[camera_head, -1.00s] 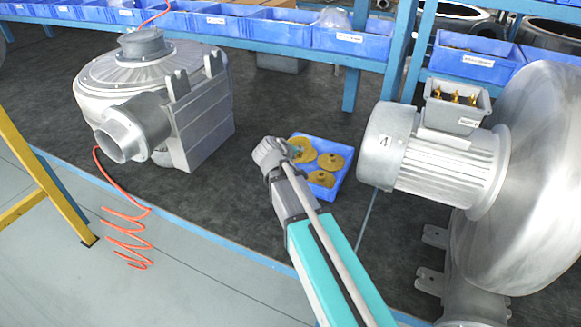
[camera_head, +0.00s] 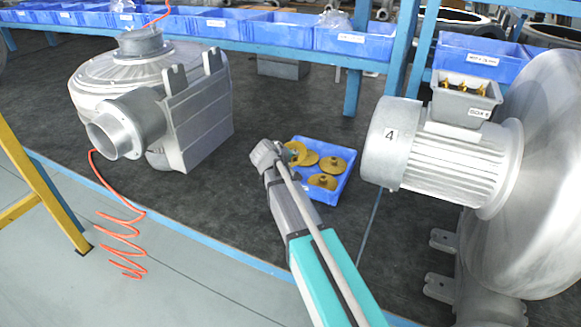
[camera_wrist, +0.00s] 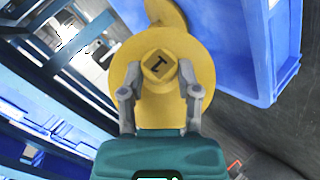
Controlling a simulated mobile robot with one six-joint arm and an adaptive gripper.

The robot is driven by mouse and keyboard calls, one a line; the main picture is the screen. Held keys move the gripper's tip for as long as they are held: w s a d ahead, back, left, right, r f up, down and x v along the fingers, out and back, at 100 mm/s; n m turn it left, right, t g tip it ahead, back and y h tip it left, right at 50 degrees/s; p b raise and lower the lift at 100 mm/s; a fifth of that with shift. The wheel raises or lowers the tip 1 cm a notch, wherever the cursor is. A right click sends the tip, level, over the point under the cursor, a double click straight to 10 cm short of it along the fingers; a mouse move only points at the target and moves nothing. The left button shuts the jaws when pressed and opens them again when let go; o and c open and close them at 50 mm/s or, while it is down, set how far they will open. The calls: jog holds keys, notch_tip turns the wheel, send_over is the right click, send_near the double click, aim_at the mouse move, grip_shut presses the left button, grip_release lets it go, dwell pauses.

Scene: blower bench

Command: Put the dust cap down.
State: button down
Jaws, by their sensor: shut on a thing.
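My gripper (camera_wrist: 160,92) is shut on a yellow dust cap (camera_wrist: 159,66), with its two fingers on either side of the cap's square knob, which bears a dark mark like a 1. In the head view my gripper (camera_head: 272,154) is at the left edge of the blue bin (camera_head: 341,188), and the held cap (camera_head: 296,152) shows partly beside it. Several yellow caps (camera_head: 332,165) lie in the bin. In the wrist view, part of another yellow piece (camera_wrist: 166,13) shows past the held cap. Whether the held cap touches the bin or other caps cannot be told.
A grey blower (camera_head: 150,100) stands to the left, and a large blower with a motor (camera_head: 440,150) marked 4 stands to the right. Dark bench top (camera_head: 240,190) is clear left of my gripper.

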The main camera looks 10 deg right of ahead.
aim_at(291, 166)
jog(key=shift+f, duration=0.1)
jog(key=shift+w+f+b, duration=0.4)
jog(key=shift+f+b, duration=0.05)
jog(key=shift+b, duration=0.1)
jog(key=shift+f+b, duration=1.45)
jog(key=shift+f, duration=0.05)
jog(key=shift+f+b, duration=0.3)
jog(key=shift+c, duration=1.6)
grip_release()
jog(key=shift+r, duration=0.1)
